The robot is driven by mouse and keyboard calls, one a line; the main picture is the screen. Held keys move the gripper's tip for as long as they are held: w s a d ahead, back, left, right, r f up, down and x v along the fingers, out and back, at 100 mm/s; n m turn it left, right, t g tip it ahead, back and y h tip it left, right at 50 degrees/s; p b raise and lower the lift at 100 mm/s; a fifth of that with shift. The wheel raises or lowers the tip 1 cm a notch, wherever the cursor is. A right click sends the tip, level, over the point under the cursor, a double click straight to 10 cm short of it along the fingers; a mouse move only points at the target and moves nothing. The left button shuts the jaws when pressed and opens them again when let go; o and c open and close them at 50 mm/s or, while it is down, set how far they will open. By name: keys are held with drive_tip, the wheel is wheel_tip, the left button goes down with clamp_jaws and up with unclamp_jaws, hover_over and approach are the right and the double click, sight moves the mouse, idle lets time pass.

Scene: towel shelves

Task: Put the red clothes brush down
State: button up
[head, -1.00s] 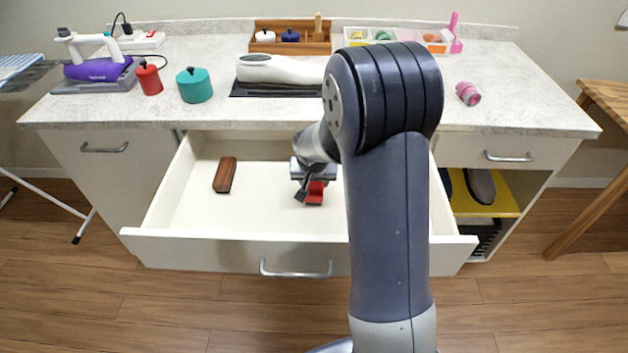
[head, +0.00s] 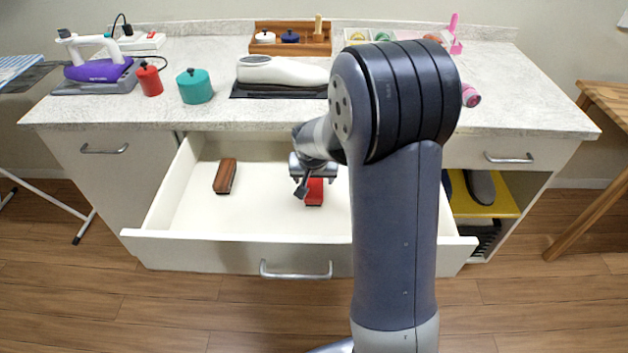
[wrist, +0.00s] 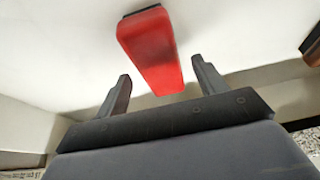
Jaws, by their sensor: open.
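The red clothes brush (head: 314,191) lies on the white floor of the open drawer (head: 205,217), right of the drawer's middle. My gripper (head: 307,180) is just behind and above it in the head view and hides part of it. In the wrist view, the red brush (wrist: 152,50) lies beyond the fingertips, with its near end roughly between them. My gripper in the wrist view (wrist: 158,75) has its two fingers spread, with clear gaps to the brush on both sides. It holds nothing.
A brown brush (head: 225,176) lies at the left in the drawer; its end shows in the wrist view (wrist: 312,45). The countertop (head: 300,117) above holds an iron (head: 98,68), a red pot (head: 149,80) and a teal pot (head: 194,86). The drawer floor between the brushes is clear.

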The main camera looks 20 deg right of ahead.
drive_tip(key=v, duration=0.9)
drive_tip(key=shift+r+p, duration=0.15)
drive_tip(key=shift+p, duration=0.15)
drive_tip(key=shift+c, duration=0.6)
